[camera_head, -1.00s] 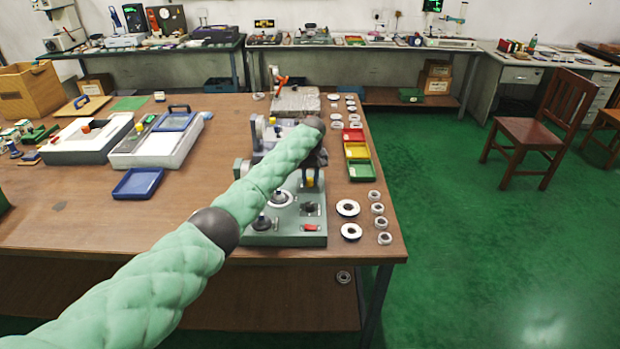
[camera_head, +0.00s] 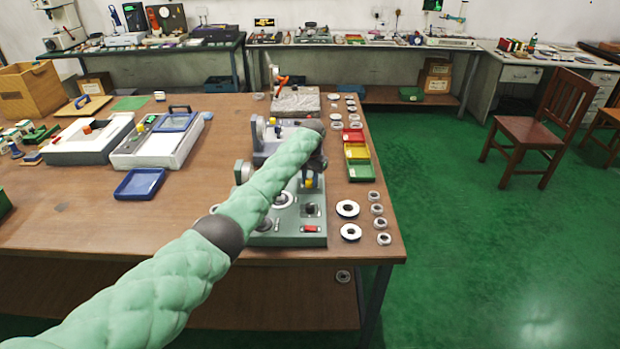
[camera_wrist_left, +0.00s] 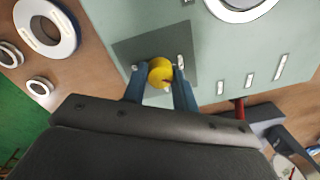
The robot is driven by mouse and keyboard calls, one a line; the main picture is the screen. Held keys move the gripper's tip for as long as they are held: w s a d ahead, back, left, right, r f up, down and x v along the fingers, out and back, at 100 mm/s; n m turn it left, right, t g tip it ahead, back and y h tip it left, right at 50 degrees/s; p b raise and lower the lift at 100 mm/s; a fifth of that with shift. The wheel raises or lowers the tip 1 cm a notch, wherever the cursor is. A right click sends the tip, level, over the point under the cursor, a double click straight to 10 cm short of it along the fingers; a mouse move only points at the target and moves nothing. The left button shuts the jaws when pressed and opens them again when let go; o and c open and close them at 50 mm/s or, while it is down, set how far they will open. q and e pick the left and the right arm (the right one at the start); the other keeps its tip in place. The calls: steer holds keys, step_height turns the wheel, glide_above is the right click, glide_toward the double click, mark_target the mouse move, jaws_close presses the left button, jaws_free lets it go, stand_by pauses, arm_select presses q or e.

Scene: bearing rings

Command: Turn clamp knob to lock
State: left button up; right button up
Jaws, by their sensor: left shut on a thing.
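The clamp knob is a round yellow knob (camera_wrist_left: 160,72) with a pale mark on its lower edge. It sits on a darker square patch of the grey-green fixture plate (camera_wrist_left: 215,55). My left gripper (camera_wrist_left: 160,78) has its two blue fingers on either side of the knob and is shut on it. In the head view a bit of yellow (camera_head: 309,183) shows below my left gripper (camera_head: 309,176), over the right side of the fixture (camera_head: 285,240). My forearm hides part of the fixture. My right gripper is in neither view.
White and dark rings (camera_head: 347,208) lie right of the fixture, near the table's right edge. Red, yellow and green trays (camera_head: 360,171) stand behind them. A blue tray (camera_head: 139,183) lies to the left. The table's left front is clear.

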arm_select(q)
steer(key=m, duration=0.2)
steer(key=shift+m, duration=0.4)
steer(key=m, duration=0.2)
steer(key=shift+m, duration=2.5)
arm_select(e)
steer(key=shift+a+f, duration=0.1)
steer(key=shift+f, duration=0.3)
arm_select(q)
steer(key=shift+r, duration=0.1)
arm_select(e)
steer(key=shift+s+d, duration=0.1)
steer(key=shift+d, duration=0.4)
arm_select(q)
steer(key=o, duration=1)
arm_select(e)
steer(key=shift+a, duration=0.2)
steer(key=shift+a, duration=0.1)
